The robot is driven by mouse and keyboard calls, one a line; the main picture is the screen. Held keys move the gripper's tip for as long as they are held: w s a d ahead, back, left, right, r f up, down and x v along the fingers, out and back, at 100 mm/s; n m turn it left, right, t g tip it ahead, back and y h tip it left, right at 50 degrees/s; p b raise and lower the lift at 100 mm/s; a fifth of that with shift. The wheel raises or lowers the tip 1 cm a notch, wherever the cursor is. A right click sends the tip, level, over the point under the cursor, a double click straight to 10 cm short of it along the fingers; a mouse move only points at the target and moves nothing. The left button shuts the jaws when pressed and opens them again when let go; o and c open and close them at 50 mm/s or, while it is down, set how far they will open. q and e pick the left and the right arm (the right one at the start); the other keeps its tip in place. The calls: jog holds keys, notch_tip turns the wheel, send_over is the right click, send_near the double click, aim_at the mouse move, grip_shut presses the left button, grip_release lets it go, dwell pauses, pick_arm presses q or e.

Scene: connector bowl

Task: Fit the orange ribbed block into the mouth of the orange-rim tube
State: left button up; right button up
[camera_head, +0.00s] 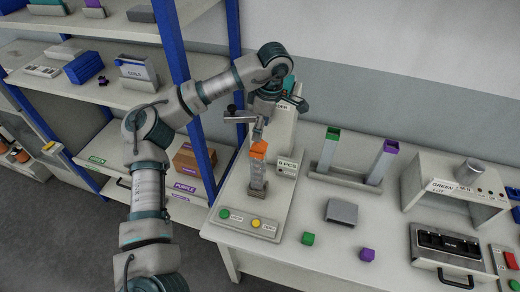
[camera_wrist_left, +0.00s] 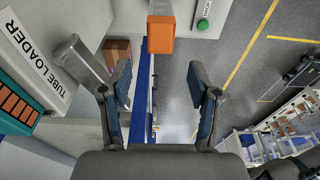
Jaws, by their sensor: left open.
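The orange-rim tube (camera_head: 257,175) stands upright on the white base at the front of the tube loader. Orange shows at its top in the head view, and a solid orange end face (camera_wrist_left: 161,45) fills its mouth in the wrist view. The orange ribbed block seems to be in the mouth, but I cannot tell it clearly from the rim or see how deep it sits. My left gripper (camera_head: 250,122) is open just above the tube's top. In the wrist view its fingers (camera_wrist_left: 160,82) are wide apart with nothing between them. My right gripper is out of view.
The tube loader (camera_head: 282,125) stands close behind the gripper. Green-rim (camera_head: 326,155) and purple-rim (camera_head: 381,165) tubes stand in a rack to the right. A green block (camera_head: 308,239), a purple block (camera_head: 367,254) and a grey box (camera_head: 342,212) lie on the table. Shelves are at left.

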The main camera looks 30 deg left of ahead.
aim_at(259, 147)
pick_arm(q)
jog(key=shift+a+f, duration=0.1)
jog(key=shift+f, duration=1.05)
jog(key=f, duration=0.4)
jog(key=shift+a+f, duration=0.15)
jog(key=shift+a, duration=0.05)
grip_shut()
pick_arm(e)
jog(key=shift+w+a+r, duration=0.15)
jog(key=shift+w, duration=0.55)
